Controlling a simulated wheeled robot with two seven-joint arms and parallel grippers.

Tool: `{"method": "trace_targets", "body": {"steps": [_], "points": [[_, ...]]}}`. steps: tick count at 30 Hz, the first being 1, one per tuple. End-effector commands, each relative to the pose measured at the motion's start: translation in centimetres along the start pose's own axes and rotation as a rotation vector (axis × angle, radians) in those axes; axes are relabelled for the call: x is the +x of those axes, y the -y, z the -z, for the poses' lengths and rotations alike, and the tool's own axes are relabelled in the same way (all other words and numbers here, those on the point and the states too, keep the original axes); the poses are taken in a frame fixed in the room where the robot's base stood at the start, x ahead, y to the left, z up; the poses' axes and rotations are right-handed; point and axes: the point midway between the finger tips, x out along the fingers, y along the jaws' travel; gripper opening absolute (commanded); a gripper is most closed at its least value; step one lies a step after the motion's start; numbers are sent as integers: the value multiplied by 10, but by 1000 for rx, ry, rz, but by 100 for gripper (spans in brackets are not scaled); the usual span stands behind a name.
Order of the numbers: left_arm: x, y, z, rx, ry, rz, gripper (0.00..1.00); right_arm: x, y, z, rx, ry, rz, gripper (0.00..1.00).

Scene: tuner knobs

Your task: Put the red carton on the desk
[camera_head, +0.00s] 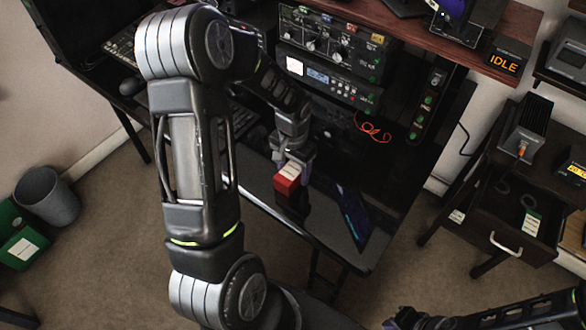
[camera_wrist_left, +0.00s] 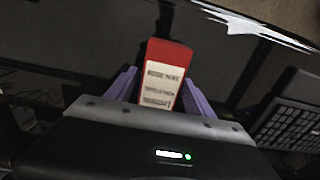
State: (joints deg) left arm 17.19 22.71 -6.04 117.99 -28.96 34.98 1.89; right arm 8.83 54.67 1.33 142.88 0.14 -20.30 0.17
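The red carton (camera_head: 288,177) with a white label is at the fingertips of my left gripper (camera_head: 292,160), over the front part of the dark glossy desk (camera_head: 325,222). In the left wrist view the carton (camera_wrist_left: 165,72) stands between the two purple fingers (camera_wrist_left: 160,88), which lie close along its sides. The left gripper looks shut on it. Whether the carton's underside touches the desk is hard to tell. My right gripper (camera_head: 408,318) is only partly in view at the bottom edge, and its fingers cannot be made out.
Radio units with knobs (camera_head: 325,45) stand at the back of the desk, with a red cable (camera_head: 372,128) beside them. A keyboard (camera_wrist_left: 290,112) lies near the left gripper. An open drawer (camera_head: 515,225) is at the right. A grey bin (camera_head: 47,195) stands on the floor.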

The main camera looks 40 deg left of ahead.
Motion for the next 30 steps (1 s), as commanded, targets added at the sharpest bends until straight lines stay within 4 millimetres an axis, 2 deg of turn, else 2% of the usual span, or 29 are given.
{"method": "trace_targets", "body": {"steps": [14, 20, 30], "points": [[-7, 0, 1, 0, -2, 0, 69, -2, 1, 0, 1, 1, -1, 0], [-35, 0, 2, -1, -6, 1, 69, 2, -1, 0, 0, 0, 0, 0], [-104, 0, 1, 0, -4, 0, 69, 8, -2, 1, -2, -3, 3, 0]]}}
